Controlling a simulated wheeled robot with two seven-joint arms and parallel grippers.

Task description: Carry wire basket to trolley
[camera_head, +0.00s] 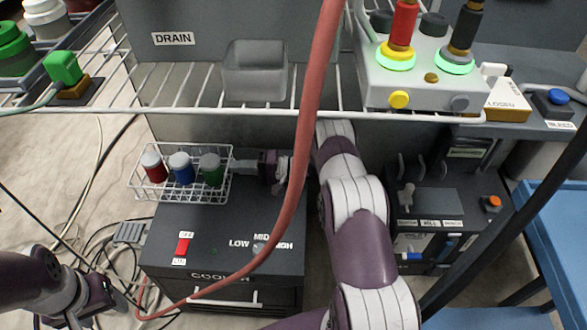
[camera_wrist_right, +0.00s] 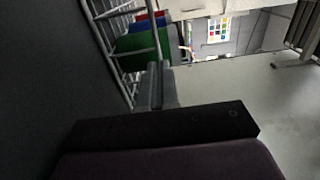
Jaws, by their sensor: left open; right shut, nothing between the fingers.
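The white wire basket (camera_head: 180,196) stands on the dark cooler box, holding three grey-lidded jars: red (camera_head: 154,168), blue (camera_head: 181,169) and green (camera_head: 211,171). My right gripper (camera_head: 243,166) is at the basket's right end, its fingers shut with nothing between them. In the right wrist view the shut fingers (camera_wrist_right: 155,88) lie close beside the basket wires (camera_wrist_right: 112,52); I cannot tell whether they touch. My left gripper (camera_head: 108,305) is open and empty at the lower left, away from the basket. A blue surface (camera_head: 553,225) at the right edge may be the trolley.
The cooler (camera_head: 215,248) has a red switch on top. A wire shelf (camera_head: 200,112) with a clear bin (camera_head: 255,72) overhangs behind the basket. A red hose (camera_head: 303,150) hangs in front of my right arm. A dark unit (camera_head: 450,210) stands between the cooler and the blue surface.

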